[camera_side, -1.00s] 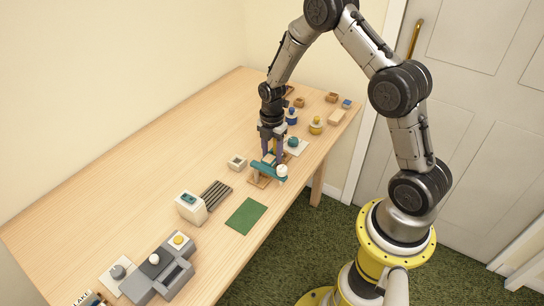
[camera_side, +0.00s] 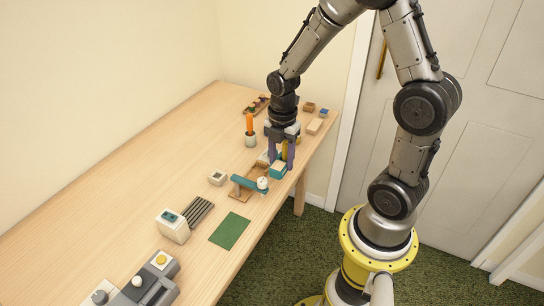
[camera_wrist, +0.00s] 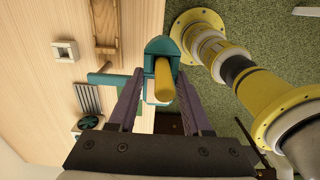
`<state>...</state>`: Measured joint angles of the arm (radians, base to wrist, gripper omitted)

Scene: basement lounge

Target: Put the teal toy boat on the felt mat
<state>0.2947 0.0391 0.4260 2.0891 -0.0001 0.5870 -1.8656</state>
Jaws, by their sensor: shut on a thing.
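The teal toy boat (camera_side: 278,171) is between the fingers of my gripper (camera_side: 281,163) near the table's right edge. In the wrist view the teal hull (camera_wrist: 159,44) and a yellow upright post (camera_wrist: 163,82) lie between my purple fingers (camera_wrist: 160,76), which are shut on the boat. I cannot tell how far the boat is above the table. The felt mat (camera_side: 229,231), a flat green rectangle, lies bare by the table's front edge, left of and nearer the camera than my gripper.
An orange item (camera_side: 250,124) stands behind.

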